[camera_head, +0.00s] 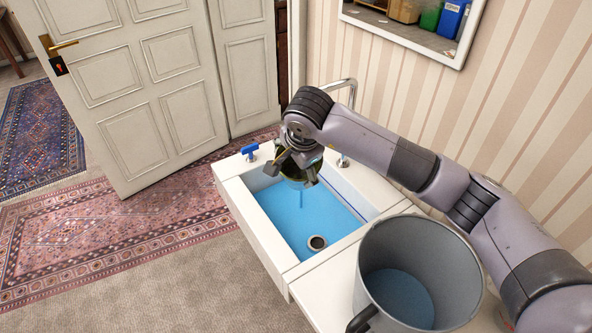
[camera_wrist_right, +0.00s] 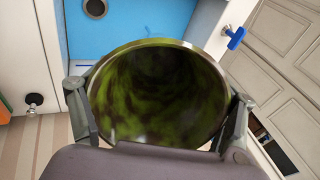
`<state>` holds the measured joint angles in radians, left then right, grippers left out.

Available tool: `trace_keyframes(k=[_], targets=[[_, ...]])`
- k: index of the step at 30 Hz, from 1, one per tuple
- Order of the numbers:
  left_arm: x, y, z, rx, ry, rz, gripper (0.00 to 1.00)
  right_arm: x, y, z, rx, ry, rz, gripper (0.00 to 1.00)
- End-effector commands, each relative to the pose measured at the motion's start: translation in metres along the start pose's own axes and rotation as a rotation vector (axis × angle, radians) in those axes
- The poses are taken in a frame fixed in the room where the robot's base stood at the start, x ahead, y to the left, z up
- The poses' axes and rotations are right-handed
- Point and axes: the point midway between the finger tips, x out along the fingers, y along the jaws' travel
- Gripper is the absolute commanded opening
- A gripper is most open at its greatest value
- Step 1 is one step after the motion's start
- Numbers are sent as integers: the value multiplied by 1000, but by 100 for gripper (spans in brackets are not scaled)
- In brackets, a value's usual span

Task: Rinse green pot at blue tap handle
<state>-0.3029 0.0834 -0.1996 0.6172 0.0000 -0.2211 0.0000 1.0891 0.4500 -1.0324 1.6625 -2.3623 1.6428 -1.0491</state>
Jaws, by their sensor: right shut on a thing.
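The green pot (camera_wrist_right: 157,95) is in my right gripper (camera_head: 294,168), a finger on each side of its rim. In the right wrist view its inside shows mottled green and dark. In the head view the pot (camera_head: 297,177) is mostly hidden by the gripper, over the far part of the sink (camera_head: 281,222). The blue tap handle (camera_head: 249,151) stands on the sink's far left rim, left of the gripper and apart from it. It also shows in the right wrist view (camera_wrist_right: 236,37). The metal spout (camera_head: 341,84) is partly behind my right arm. My left gripper is out of view.
The sink floor is blue, with a round drain (camera_head: 317,242). A thin blue streak shows below the pot. A large grey metal pot (camera_head: 450,270) with blue inside stands at the front right. A white door (camera_head: 140,85) is behind, a mirror (camera_head: 420,35) on the wall.

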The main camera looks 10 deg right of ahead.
Motion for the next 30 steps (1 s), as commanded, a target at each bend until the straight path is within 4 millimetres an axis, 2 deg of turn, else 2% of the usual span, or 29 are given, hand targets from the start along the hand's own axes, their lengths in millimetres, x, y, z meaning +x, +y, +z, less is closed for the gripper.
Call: trace_keyframes(k=[3, 5, 17, 21, 30], targets=[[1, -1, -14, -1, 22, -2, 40, 6, -9, -6, 2, 0, -4, 25], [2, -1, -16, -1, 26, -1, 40, 9, -13, -9, 3, 0, -4, 25], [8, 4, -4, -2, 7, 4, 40, 32, -37, -29, 2, 0, -5, 25], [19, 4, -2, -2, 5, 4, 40, 42, -44, -36, 0, 1, -5, 25], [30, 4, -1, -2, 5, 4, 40, 52, -58, -47, 1, 0, -5, 25]])
